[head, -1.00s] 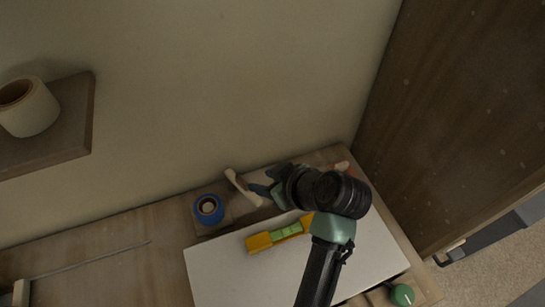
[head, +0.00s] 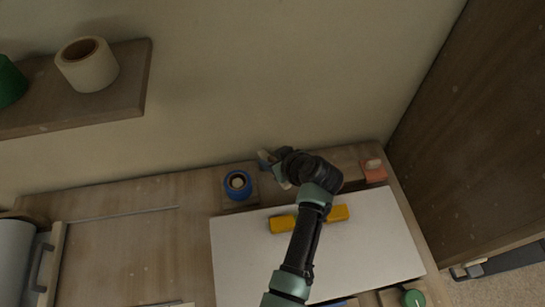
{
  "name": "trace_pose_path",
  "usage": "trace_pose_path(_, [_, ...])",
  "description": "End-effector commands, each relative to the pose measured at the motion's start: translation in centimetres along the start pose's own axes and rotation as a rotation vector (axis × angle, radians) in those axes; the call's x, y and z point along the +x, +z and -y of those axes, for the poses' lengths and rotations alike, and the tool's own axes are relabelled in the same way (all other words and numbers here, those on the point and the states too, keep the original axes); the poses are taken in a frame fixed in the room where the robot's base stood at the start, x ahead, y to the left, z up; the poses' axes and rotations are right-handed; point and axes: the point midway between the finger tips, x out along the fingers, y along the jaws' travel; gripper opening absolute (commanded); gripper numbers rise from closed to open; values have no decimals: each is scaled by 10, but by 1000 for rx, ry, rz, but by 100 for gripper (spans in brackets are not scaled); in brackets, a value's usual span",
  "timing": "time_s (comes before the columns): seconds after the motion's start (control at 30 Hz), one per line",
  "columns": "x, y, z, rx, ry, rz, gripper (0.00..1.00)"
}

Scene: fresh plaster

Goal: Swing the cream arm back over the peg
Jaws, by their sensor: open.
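A blue ring or roll (head: 238,185) sits around a pale upright peg (head: 237,182) on a small wooden base, near the wall. My gripper (head: 267,161) is just right of and behind the roll, close to the wall, and is open. The cream arm cannot be made out clearly; my gripper and wrist cover the place beside the roll where it stood. I cannot tell whether the gripper touches it. Nothing visible lies over the top of the peg.
A white board (head: 355,255) with a yellow level (head: 338,213) lies under my arm. An orange block (head: 373,171) is at the right by the wall. A shelf (head: 120,93) above left holds a cream roll (head: 88,66). The bench left of the blue roll is mostly clear.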

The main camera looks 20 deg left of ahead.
Motion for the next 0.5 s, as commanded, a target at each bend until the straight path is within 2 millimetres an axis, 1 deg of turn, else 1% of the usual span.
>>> trace_pose_path(0.27, [1,0,0,0,0,-1,48])
trace_pose_path(0.4, [1,0,0,0,0,-1,22])
trace_pose_path(0.47, [1,0,0,0,0,-1,12])
trace_pose_path(0.5, [1,0,0,0,0,-1,4])
